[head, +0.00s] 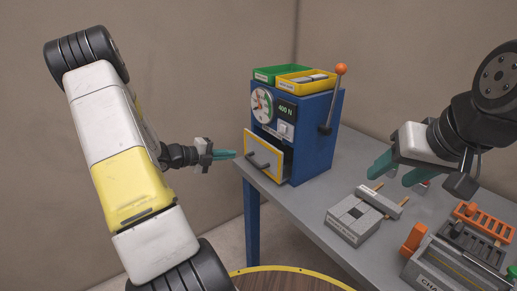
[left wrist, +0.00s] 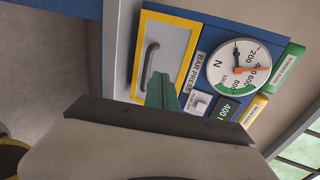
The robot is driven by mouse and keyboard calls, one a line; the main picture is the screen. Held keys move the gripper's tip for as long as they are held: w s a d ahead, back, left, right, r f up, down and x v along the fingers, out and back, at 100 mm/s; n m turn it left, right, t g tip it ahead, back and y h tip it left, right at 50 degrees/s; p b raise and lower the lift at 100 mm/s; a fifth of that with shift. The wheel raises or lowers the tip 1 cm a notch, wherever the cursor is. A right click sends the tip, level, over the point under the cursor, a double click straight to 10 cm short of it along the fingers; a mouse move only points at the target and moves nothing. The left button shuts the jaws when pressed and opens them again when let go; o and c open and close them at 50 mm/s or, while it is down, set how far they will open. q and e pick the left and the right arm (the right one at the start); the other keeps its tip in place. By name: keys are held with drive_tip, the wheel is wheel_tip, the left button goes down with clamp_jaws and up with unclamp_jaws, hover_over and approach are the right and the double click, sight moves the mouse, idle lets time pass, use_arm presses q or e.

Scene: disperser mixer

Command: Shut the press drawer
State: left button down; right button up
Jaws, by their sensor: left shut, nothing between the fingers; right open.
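The blue press (head: 313,125) stands at the far left end of the grey table. Its drawer front (head: 263,146), a pale panel with a yellow border and a dark handle (head: 259,162), stands out from the body, so the drawer is partly open. In the left wrist view the drawer front (left wrist: 166,16) and handle (left wrist: 149,66) appear turned sideways. My left gripper (head: 232,154) is shut and empty, its tips just left of the drawer front; its fingers also show in the left wrist view (left wrist: 162,93). Contact cannot be told. My right gripper (head: 388,178) is open and empty above the table.
A green tray (head: 264,78) and a yellow tray (head: 285,85) sit on the press. A lever with an orange knob (head: 341,69) rises on its right side. Grey blocks (head: 353,228) and orange racks (head: 486,222) occupy the table's right part. Table between press and blocks is clear.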

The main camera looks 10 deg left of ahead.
sight(258, 150)
use_arm(q)
drive_tip(key=x, duration=0.9)
drive_tip(key=shift+w+d+f, duration=0.1)
drive_tip(key=shift+w+d, duration=0.15)
drive_tip(key=shift+w, duration=0.1)
drive_tip(key=w+d, duration=0.2)
drive_tip(key=w, duration=0.1)
drive_tip(key=shift+w+d, duration=0.1)
drive_tip(key=shift+d, duration=0.25)
drive_tip(key=shift+w+d, duration=0.1)
